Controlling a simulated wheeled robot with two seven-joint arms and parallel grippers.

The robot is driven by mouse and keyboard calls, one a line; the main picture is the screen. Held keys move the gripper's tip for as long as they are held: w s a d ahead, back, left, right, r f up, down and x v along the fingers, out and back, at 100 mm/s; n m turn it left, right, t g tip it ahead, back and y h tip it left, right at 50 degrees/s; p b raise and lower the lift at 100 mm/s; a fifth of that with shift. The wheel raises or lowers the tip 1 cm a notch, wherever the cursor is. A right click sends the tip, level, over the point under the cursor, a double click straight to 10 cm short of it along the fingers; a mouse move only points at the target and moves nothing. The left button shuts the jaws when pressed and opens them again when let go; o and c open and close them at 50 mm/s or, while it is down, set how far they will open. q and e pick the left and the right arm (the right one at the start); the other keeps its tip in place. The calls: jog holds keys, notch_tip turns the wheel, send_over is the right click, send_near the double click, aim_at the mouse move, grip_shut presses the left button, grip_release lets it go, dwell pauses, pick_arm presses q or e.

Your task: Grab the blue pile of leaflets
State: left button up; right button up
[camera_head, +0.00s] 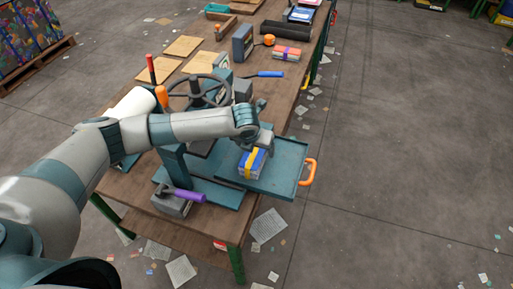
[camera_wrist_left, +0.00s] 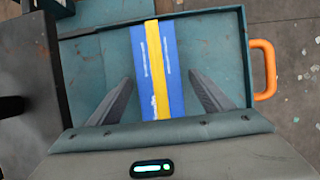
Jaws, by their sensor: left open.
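The blue pile of leaflets (camera_head: 252,164), with a yellow band around it, lies on a teal tray (camera_head: 285,172) with an orange handle. In the left wrist view the pile (camera_wrist_left: 172,60) stands between the two dark fingers, with a gap on each side. My left gripper (camera_head: 260,146) is over the tray, right at the pile, and its jaws (camera_wrist_left: 162,100) are open. The near end of the pile is partly hidden by the gripper. My right gripper is not in view.
A press with a dark handwheel (camera_head: 199,90) stands left of the tray. A purple-handled tool (camera_head: 183,194) lies near the table's front edge. Another bundle (camera_head: 286,54), cardboard sheets (camera_head: 183,46) and a blue-handled tool (camera_head: 270,74) lie farther back. The floor at right is open.

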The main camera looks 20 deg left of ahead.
pick_arm(q)
jog(key=shift+w+f, duration=0.2)
jog(key=shift+f, duration=0.3)
jog(key=shift+r, duration=0.1)
jog(key=c, duration=1.5)
jog(key=shift+w+r+b, duration=0.1)
jog(key=shift+r+b, duration=0.35)
jog(key=shift+r, duration=0.3)
notch_tip(320, 180, up, 2)
jog(key=shift+r+b, duration=0.25)
jog(key=shift+b, duration=0.4)
jog(key=s+d+r+b, duration=0.1)
jog(key=d+r, duration=0.1)
jog(key=d, duration=0.1)
jog(key=s+d+r+b, duration=0.1)
jog(key=d+r, duration=0.1)
jog(key=d, duration=0.2)
jog(key=s+d+r+b, duration=0.1)
jog(key=d+r, duration=0.2)
jog(key=d, duration=0.1)
jog(key=shift+d+b, duration=0.2)
jog(key=shift+b, duration=0.2)
